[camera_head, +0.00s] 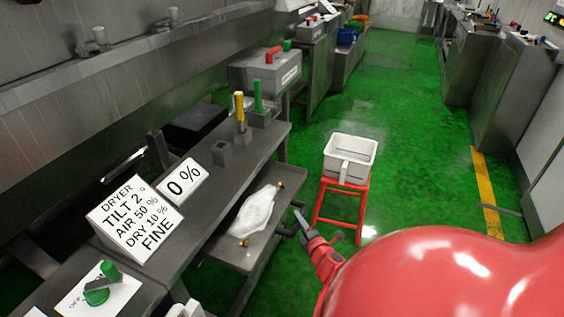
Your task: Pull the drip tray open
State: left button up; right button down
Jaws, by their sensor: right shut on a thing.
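The drip tray is a grey metal tray (237,258) below the grey counter at the centre left. It sticks out past the counter's edge, and a crumpled white bag or cloth lies on it. My right arm comes in red from the lower right. My right gripper (296,226) is at the tray's right edge, shut on the dark handle of the tray (285,233). The gripper hides part of the handle. My left gripper does not show.
The grey counter (228,160) carries signs, a green knob (97,294), and yellow and green levers. A white bin (350,153) stands on a red stool (340,205) beyond my right gripper. Green floor is clear behind and right of the stool.

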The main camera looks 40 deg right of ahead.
jog(key=shift+s+d, duration=0.25)
jog(key=shift+s, duration=0.35)
jog(key=shift+s+d, duration=0.25)
jog(key=shift+s, duration=0.35)
jog(key=shift+s+d, duration=0.25)
jog(key=shift+s, duration=0.35)
jog(key=c, duration=0.6)
grip_release()
jog(key=shift+b+v, duration=0.7)
jog(key=shift+v, duration=8)
jog(key=shift+f, duration=0.1)
